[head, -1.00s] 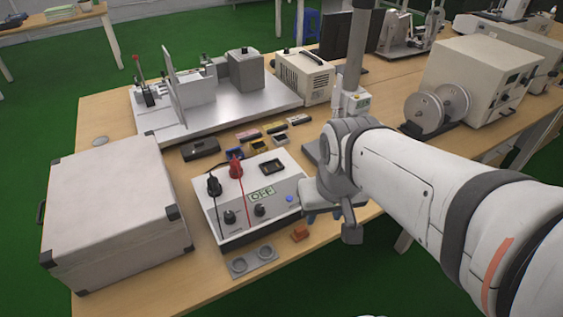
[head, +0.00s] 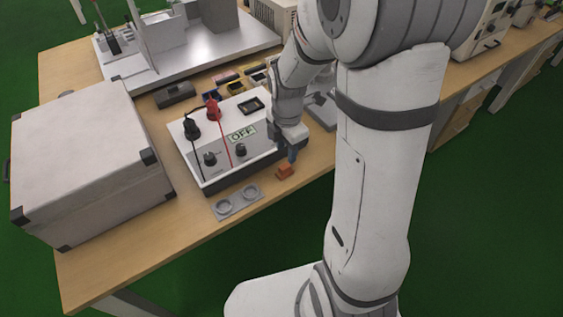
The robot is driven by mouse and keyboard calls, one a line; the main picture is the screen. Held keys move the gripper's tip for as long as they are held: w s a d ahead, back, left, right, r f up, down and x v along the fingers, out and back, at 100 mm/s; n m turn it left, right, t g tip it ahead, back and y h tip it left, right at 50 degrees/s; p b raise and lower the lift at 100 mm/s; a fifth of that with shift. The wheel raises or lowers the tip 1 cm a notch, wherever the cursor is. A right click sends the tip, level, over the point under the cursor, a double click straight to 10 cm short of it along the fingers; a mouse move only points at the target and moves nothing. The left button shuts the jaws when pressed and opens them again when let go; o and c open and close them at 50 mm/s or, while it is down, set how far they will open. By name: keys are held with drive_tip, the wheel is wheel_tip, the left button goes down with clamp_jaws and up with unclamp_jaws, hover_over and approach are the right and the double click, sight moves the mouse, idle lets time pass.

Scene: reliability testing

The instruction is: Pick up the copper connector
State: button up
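A small orange-brown block (head: 285,171), which looks like the copper connector, lies on the wooden table near its front edge, in front of the right corner of the white test box. My gripper (head: 291,154) points down just above and slightly behind it. Only a small dark bluish tip shows below the grey wrist. The finger gap is too small to make out, and I cannot tell whether the tip touches the block.
The white test box (head: 218,163) has black and red plugs and an OFF display. A grey plate with two round sockets (head: 237,201) lies left of the block. A large pale case (head: 80,160) stands at the left. Small coloured trays lie behind the box.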

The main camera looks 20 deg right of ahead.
sight(285, 166)
wheel_tip(285, 166, down, 8)
drive_tip(key=shift+w+a+f, duration=0.1)
drive_tip(key=shift+w, duration=0.05)
idle(0.3)
drive_tip(key=c, duration=0.8)
